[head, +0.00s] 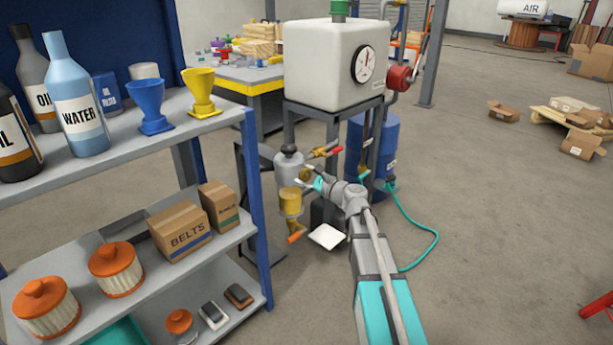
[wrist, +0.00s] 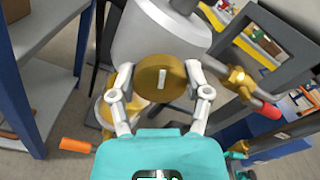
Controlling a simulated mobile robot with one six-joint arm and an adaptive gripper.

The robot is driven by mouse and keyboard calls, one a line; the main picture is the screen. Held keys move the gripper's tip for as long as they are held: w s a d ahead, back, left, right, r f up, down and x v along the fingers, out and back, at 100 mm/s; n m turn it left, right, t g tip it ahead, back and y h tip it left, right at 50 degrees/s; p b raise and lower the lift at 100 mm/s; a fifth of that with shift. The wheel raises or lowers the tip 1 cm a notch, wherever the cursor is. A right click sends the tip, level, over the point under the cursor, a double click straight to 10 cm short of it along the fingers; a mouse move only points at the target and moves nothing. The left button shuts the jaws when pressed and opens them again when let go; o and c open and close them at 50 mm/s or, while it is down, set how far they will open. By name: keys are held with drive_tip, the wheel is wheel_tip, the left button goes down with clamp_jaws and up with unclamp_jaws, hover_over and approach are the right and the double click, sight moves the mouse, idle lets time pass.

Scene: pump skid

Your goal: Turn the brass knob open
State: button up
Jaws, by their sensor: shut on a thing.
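The brass knob (wrist: 161,80) is a round disc with a pale mark that stands upright in the wrist view. It sits in front of a grey cylindrical body (wrist: 160,35). My gripper (wrist: 161,88) has its two fingers on either side of the knob, shut on its rim. In the head view my gripper (head: 311,178) reaches the small grey vessel (head: 289,166) beneath the white tank, where the brass knob (head: 305,174) shows only partly.
A red-handled brass valve (head: 325,151) is just above right of my gripper. A yellow filter bowl (head: 290,203) with an orange handle (head: 297,236) hangs below. A blue drum (head: 375,145) stands behind. Shelving (head: 250,180) stands at left.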

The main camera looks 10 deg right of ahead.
drive_tip(key=n, duration=0.6)
drive_tip(key=shift+w, duration=0.15)
drive_tip(key=n, duration=0.7)
drive_tip(key=shift+f, duration=0.1)
drive_tip(key=shift+n, duration=0.3)
drive_tip(key=o, duration=1.2)
drive_tip(key=shift+s, duration=0.2)
drive_tip(key=shift+v, duration=0.85)
drive_tip(key=v, duration=1)
